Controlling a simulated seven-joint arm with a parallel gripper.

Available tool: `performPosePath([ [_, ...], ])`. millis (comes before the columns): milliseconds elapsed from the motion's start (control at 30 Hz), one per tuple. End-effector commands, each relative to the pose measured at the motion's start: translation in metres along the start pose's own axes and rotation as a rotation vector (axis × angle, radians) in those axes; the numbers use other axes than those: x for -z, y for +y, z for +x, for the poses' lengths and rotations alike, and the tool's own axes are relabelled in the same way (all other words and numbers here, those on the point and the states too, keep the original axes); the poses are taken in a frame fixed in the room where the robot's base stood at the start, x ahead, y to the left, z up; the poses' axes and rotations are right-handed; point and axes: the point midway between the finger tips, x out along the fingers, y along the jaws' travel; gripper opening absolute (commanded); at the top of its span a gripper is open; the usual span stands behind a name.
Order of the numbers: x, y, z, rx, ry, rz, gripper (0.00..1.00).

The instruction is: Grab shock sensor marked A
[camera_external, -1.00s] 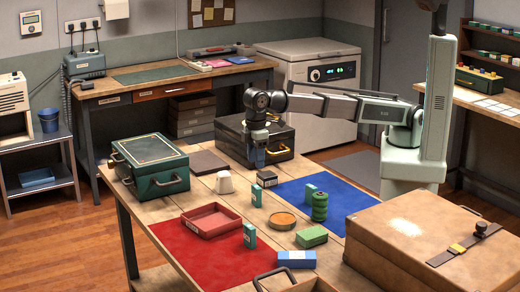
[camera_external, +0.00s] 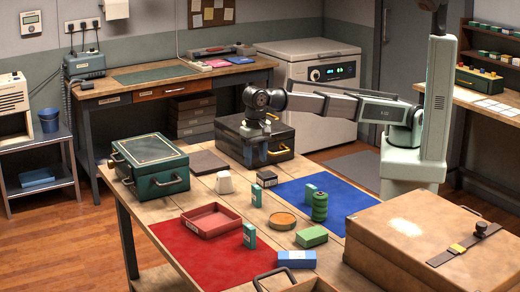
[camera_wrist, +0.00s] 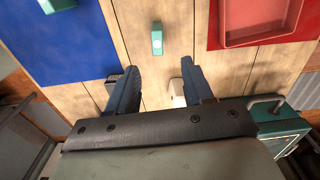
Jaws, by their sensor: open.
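My gripper (camera_wrist: 160,66) is open and empty, its two blue fingers spread above the wooden table. A small upright teal block (camera_external: 249,236) stands by the red mat's right edge; a teal block also shows beyond my fingertips in the wrist view (camera_wrist: 157,38). Another upright teal block (camera_external: 311,193) stands on the blue mat. No letter A is readable on either block, so I cannot tell which one is the marked sensor.
A white block (camera_external: 225,182) and a black box (camera_external: 267,179) stand near my gripper. A red tray (camera_external: 211,221), green stacked cylinder (camera_external: 320,207), orange dish (camera_external: 282,220), green box (camera_external: 311,236) and blue-white box (camera_external: 297,259) stand around the blocks. A tan case (camera_external: 430,240) fills the right.

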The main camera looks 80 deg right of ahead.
Motion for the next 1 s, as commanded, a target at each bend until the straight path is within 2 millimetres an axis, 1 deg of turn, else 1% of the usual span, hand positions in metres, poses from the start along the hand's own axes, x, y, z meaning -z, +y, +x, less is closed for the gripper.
performPosePath([
  [100, 0.0, 0.0, 0.0, 0.0, 0.0, 0.093, 0.51],
  [267, 0.0, 0.0, 0.005, -0.001, 0.0, 0.145, 0.51],
  [367, 0.0, 0.001, 0.018, -0.003, 0.0, 0.148, 0.51],
  [600, 0.0, 0.002, 0.058, -0.002, 0.0, 0.146, 0.51],
  [700, 0.0, 0.001, 0.071, -0.002, 0.0, 0.145, 0.51],
  [833, 0.0, 0.001, 0.082, -0.001, 0.0, 0.145, 0.51],
  [1000, 0.0, 0.001, 0.087, -0.001, 0.0, 0.145, 0.51],
])
